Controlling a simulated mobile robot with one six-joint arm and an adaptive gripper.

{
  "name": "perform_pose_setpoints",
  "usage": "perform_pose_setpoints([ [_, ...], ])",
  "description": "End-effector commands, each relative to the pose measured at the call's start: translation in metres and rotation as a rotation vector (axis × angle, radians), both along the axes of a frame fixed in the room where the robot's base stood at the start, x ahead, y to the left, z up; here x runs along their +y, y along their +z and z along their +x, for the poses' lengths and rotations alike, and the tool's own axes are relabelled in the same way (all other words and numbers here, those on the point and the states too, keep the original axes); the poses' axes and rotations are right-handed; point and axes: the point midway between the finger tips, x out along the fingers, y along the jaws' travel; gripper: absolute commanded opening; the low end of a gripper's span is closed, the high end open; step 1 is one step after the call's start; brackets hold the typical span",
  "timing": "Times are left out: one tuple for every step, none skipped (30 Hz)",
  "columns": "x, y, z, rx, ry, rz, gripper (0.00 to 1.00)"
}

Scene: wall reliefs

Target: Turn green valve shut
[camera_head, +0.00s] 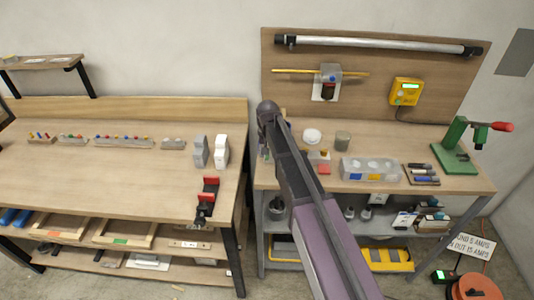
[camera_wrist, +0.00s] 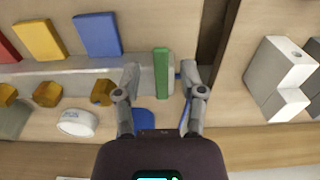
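A narrow green handle (camera_wrist: 161,73), which looks like the green valve's lever, shows in the wrist view. It stands upright in the picture at the right end of a grey pipe-like bar (camera_wrist: 75,70). My gripper (camera_wrist: 160,84) is open, with one finger left and one right of the green handle. Gaps show on both sides, so neither finger seems to touch it. The lower part of the handle and any valve body under it are hard to make out. In the head view my arm hides the gripper and the valve.
Red (camera_wrist: 6,48), yellow (camera_wrist: 40,40) and blue (camera_wrist: 97,35) plates line the bar's far side. Brass-coloured pieces (camera_wrist: 46,94) and a white round piece (camera_wrist: 77,122) lie left of my gripper. Grey-white blocks (camera_wrist: 280,78) stand right, past a dark gap.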

Motion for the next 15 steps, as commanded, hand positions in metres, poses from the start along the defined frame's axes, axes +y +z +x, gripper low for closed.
perform_pose_setpoints([
  [0.0001,0.0001,0.0002,0.000,0.000,0.000,0.54],
  [0.0001,0.0001,0.0003,-0.001,0.000,0.000,0.54],
  [0.0002,0.0001,0.0004,-0.001,-0.001,0.000,0.54],
  [0.0002,0.0001,0.0004,-0.001,-0.001,0.001,0.54],
  [0.0003,0.0002,0.0005,-0.001,-0.001,0.001,0.54],
  [0.0003,0.0002,0.0005,-0.001,-0.001,0.001,0.54],
  [0.0003,0.0002,0.0005,-0.001,-0.001,0.001,0.54],
  [0.0004,0.0002,0.0006,-0.001,-0.001,0.001,0.54],
  [0.0004,0.0002,0.0006,-0.001,-0.003,0.001,0.54],
  [0.0005,0.0002,0.0007,-0.001,-0.004,0.001,0.54],
  [0.0006,0.0002,0.0007,-0.001,-0.007,0.001,0.54],
  [0.0009,0.0002,0.0007,-0.001,-0.012,0.001,0.54],
  [0.0011,0.0002,0.0007,-0.001,-0.016,0.001,0.54],
  [0.0014,0.0002,0.0008,-0.001,-0.021,0.001,0.54],
  [0.0017,0.0002,0.0008,-0.001,-0.029,0.001,0.54],
])
